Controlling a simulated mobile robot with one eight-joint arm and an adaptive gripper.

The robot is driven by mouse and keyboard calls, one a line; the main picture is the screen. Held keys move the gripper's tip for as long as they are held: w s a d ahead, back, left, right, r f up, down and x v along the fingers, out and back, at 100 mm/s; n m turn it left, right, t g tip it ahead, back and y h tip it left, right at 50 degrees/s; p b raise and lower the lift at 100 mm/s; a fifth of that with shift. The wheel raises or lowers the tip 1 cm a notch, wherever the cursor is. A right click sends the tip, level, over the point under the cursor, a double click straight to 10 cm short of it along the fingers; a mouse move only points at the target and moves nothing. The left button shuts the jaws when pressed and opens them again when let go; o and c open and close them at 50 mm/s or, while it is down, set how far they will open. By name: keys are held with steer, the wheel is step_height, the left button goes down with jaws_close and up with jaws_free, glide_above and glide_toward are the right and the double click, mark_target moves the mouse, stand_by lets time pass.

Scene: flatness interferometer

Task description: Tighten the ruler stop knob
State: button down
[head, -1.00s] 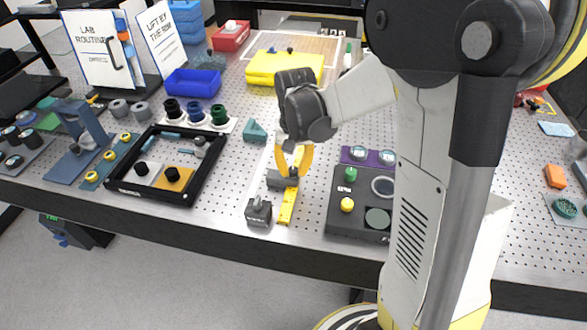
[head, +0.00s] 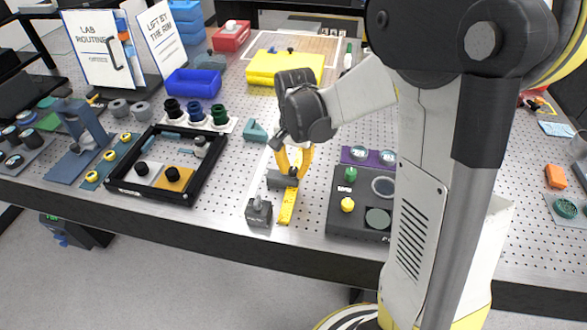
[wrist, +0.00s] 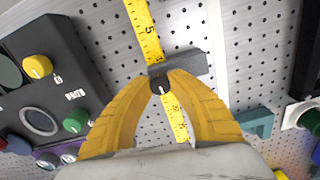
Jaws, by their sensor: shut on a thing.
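The yellow ruler (head: 287,207) lies on the perforated bench near its front edge, and it also shows in the wrist view (wrist: 143,28). A dark grey stop block (head: 277,180) sits across it; the wrist view shows the stop (wrist: 190,66) beside my fingertips. My gripper (head: 292,172) points down over the stop. In the wrist view its two yellow fingers (wrist: 161,82) are shut on a small dark round knob (wrist: 161,86) at the stop. The fingers hide the knob's sides.
A dark control box (head: 340,215) with green and yellow knobs stands close to the right. A small grey block with a post (head: 259,211) is at the front left. A black-framed tray (head: 130,188) lies farther left, and a teal angled piece (head: 254,131) lies behind.

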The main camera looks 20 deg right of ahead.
mark_target(294, 170)
steer(key=c, duration=1.2)
jaws_free()
steer(key=shift+r, duration=0.1)
step_height(294, 170, up, 12)
steer(key=shift+s, duration=0.15)
steer(key=s+a+n+t+b, duration=0.1)
steer(key=s+a+n+t, duration=0.3)
steer(key=s, duration=0.9)
steer(key=n+t, duration=0.3)
steer(key=n, duration=0.1)
steer(key=shift+s+n, duration=0.3)
steer(key=shift+s, duration=0.1)
